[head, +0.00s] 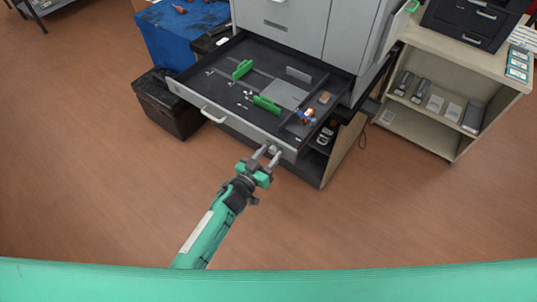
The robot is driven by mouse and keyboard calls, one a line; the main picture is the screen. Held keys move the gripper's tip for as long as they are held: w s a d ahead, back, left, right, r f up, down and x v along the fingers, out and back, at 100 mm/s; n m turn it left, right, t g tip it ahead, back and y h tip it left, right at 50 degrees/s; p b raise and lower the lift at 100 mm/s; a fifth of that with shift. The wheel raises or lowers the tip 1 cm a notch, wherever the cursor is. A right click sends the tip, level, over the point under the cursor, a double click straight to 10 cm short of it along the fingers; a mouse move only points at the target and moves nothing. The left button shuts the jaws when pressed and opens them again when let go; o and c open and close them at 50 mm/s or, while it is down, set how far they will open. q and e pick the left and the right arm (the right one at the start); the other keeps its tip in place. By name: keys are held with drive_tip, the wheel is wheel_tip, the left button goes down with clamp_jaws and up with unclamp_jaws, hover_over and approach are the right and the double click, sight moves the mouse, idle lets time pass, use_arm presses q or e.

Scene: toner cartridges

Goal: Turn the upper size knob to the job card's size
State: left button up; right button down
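A small grey knob (272,149) sits on the front of the pulled-out drawer (232,122), near its right end. My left gripper (273,151) reaches up to this drawer front, with its two fingers apart and their tips at the knob. I cannot tell whether the fingers touch it. The knob's markings are too small to read. A second size knob cannot be made out. No job card can be clearly identified. My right gripper is out of view.
Inside the drawer are green guides (242,69), a grey plate (285,94) and small loose parts. A black bin (167,104) and a blue-covered table (180,35) stand at left. A shelf unit (430,118) stands at right. The floor in front is clear.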

use_arm(q)
drive_tip(key=c, duration=0.7)
drive_tip(key=shift+c, duration=0.4)
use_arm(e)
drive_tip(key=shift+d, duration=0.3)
use_arm(q)
drive_tip(key=shift+m, duration=0.4)
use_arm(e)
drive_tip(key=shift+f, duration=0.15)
use_arm(q)
drive_tip(key=m+b, duration=0.1)
drive_tip(key=m, duration=0.1)
drive_tip(key=shift+f+m, duration=0.1)
drive_tip(key=shift+m, duration=0.3)
drive_tip(key=m+b, duration=0.1)
drive_tip(key=m, duration=0.2)
drive_tip(key=shift+m, duration=0.3)
drive_tip(key=shift+m+b, duration=0.65)
drive_tip(key=shift+m, duration=0.55)
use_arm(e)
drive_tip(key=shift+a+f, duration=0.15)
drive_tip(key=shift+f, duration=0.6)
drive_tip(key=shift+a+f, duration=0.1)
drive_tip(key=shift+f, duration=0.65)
use_arm(q)
drive_tip(key=shift+m+h, duration=0.3)
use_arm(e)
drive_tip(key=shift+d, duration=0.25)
